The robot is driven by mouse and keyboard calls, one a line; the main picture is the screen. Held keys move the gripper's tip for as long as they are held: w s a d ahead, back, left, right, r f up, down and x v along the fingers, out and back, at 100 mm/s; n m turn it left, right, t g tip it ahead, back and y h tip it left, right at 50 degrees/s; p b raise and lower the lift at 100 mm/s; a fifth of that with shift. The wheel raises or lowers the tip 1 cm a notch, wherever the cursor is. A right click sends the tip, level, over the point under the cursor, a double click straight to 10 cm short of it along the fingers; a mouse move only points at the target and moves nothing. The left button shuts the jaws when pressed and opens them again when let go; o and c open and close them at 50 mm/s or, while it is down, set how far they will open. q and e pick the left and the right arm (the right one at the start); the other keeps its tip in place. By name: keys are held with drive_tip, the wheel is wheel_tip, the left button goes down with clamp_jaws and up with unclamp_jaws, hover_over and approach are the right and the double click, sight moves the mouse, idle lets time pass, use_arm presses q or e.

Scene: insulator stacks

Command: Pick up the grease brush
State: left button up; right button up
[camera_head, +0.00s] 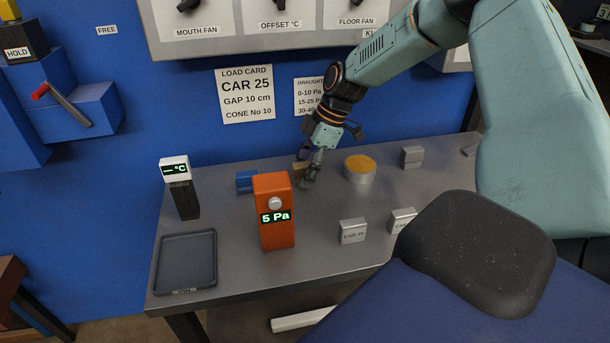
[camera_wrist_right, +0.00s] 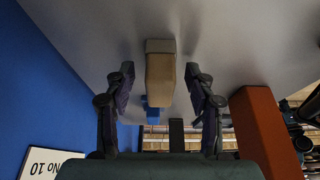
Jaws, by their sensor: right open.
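The grease brush (camera_head: 299,170) appears to be the small tan wooden piece near the back of the metal table, partly hidden by my right gripper (camera_head: 311,178). In the right wrist view the tan piece (camera_wrist_right: 160,80) has a grey end and lies in line between the two dark fingers (camera_wrist_right: 160,72). The fingers are apart, with a gap on each side of it. I cannot tell how far in depth they are from it. My left gripper is not in view.
A round tin with an orange-yellow top (camera_head: 360,168) stands right of the gripper. An orange gauge reading 5 Pa (camera_head: 274,230) stands in front, with a blue block (camera_head: 246,181) behind it. A dark tray (camera_head: 185,287), a thermometer (camera_head: 181,188) and grey blocks (camera_head: 353,231) are also on the table.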

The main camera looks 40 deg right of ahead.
drive_tip(key=shift+r, duration=0.1)
drive_tip(key=shift+w+a, duration=0.1)
drive_tip(key=shift+a, duration=0.1)
drive_tip(key=shift+c, duration=1.3)
drive_tip(key=shift+d, duration=0.2)
drive_tip(key=c, duration=0.5)
drive_tip(key=shift+a, duration=0.15)
clamp_jaws()
drive_tip(key=shift+r, duration=0.1)
